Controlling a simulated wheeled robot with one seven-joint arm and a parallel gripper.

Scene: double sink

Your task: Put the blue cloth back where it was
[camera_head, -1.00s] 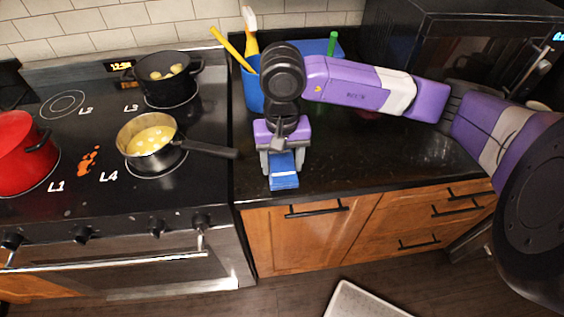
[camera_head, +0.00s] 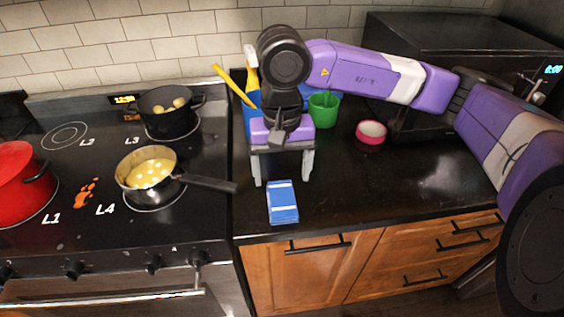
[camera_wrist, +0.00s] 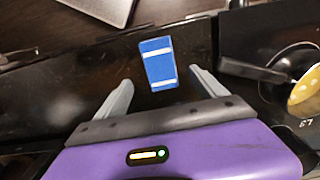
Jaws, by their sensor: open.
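The blue cloth (camera_head: 283,203), folded with white stripes, lies flat on the black counter between the stove and the microwave, near the front edge. My gripper (camera_head: 284,182) is open and empty, just behind and above the cloth in the head view. In the wrist view the cloth (camera_wrist: 158,63) lies ahead of and between the two spread fingers (camera_wrist: 162,88), touching neither.
A pan (camera_head: 150,168) stands on the stove with its handle (camera_head: 210,184) pointing toward the cloth. A black pot (camera_head: 168,112), a red pot (camera_head: 22,180), a green cup (camera_head: 323,108) and a pink bowl (camera_head: 371,133) stand around. The counter's right part is clear.

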